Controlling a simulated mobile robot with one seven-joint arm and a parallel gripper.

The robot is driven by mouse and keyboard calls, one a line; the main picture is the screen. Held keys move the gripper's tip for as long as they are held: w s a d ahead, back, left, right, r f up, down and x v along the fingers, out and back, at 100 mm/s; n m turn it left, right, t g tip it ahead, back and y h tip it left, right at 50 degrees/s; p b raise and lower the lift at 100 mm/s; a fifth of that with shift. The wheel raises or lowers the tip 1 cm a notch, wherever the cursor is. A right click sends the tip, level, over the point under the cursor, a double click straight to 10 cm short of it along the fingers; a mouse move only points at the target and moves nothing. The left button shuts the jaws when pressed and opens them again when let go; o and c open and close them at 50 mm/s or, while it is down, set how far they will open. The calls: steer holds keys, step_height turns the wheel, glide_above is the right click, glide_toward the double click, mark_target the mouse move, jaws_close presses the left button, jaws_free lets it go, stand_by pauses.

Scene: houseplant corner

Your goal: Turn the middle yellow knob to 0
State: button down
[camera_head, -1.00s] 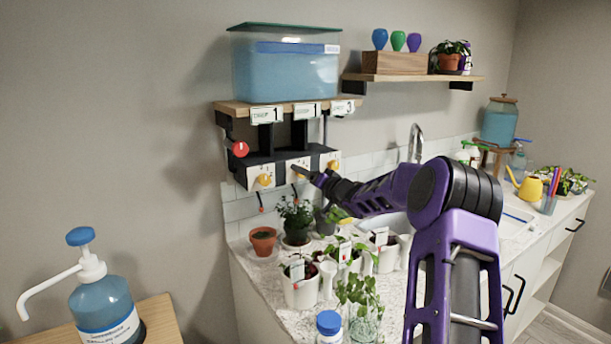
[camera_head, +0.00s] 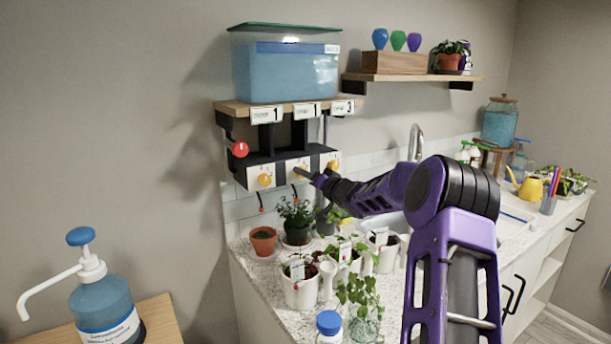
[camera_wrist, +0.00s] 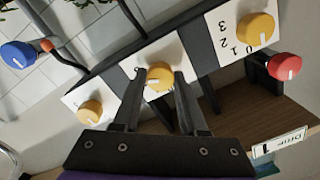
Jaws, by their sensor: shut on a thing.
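The middle yellow knob (camera_wrist: 159,76) sits on the white dial panel of the wall unit, between two other yellow knobs. My gripper (camera_wrist: 159,82) is shut on it, with one finger on each side of the knob. A short white mark shows on its face in the wrist view. Most of its dial numbers are hidden by the fingers or too small to read. In the head view my gripper (camera_head: 308,173) reaches the middle knob (camera_head: 299,172) from the right and partly covers it.
Another yellow knob (camera_wrist: 256,29) has readable dial numbers; a third (camera_wrist: 90,113) is on the other side. A red knob (camera_wrist: 285,66) and a blue knob (camera_wrist: 17,55) flank the panel. The blue tank (camera_head: 285,75) stands above. Potted plants (camera_head: 296,218) stand below.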

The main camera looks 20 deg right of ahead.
steer(key=shift+n+h+b, duration=0.35)
steer(key=shift+n+b, duration=1.6)
steer(key=shift+n, duration=3.6)
steer(key=shift+n+h+b, duration=0.35)
steer(key=shift+n+b, duration=1.6)
steer(key=shift+n, duration=3.6)
steer(key=shift+c, duration=2.2)
jaws_free()
steer(key=s+d, duration=0.3)
steer(key=s, duration=1.4)
steer(key=shift+r, duration=0.35)
steer(key=shift+s, duration=0.1)
